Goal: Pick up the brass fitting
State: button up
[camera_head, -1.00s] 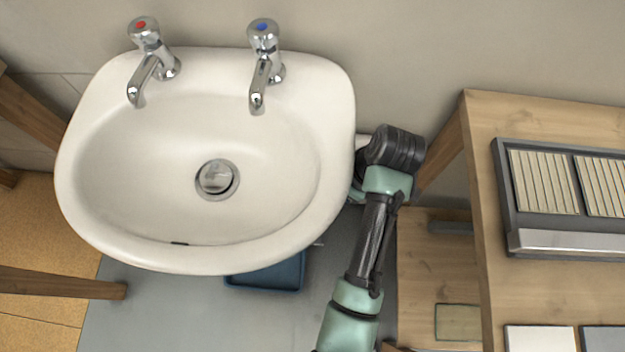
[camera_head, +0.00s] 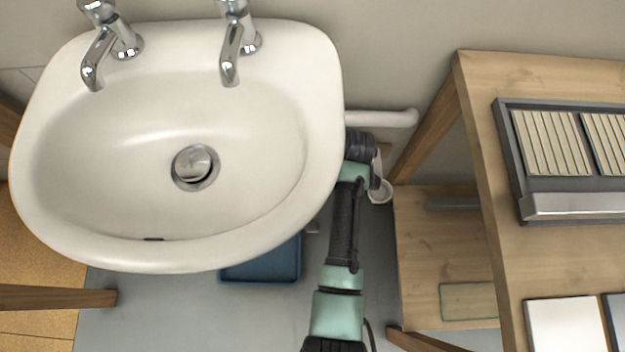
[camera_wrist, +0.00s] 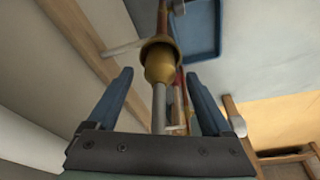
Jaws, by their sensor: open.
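In the wrist view a brass fitting (camera_wrist: 161,65), shaped like a rounded cup, sits in line with a pipe. A grey rod-like part runs from it toward my gripper, and a copper-coloured pipe shows beyond it. My gripper (camera_wrist: 158,76) is open, with one blue finger on each side of the fitting in the picture. I cannot tell whether the fitting is within reach of the fingertips or just beyond them. No contact shows. In the head view my arm reaches beside and partly under the sink's right edge; the gripper and the fitting are hidden there.
The white sink (camera_head: 235,225) overhangs the area. A white pipe (camera_head: 385,118) runs along the wall. A blue tray (camera_head: 262,272) lies on the floor below, also seen in the wrist view (camera_wrist: 203,45). A wooden bench (camera_head: 475,180) stands close on the right.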

jog(key=shift+a+f, duration=0.15)
jog(key=shift+f, duration=0.35)
grip_shut()
jog(key=shift+r, duration=0.15)
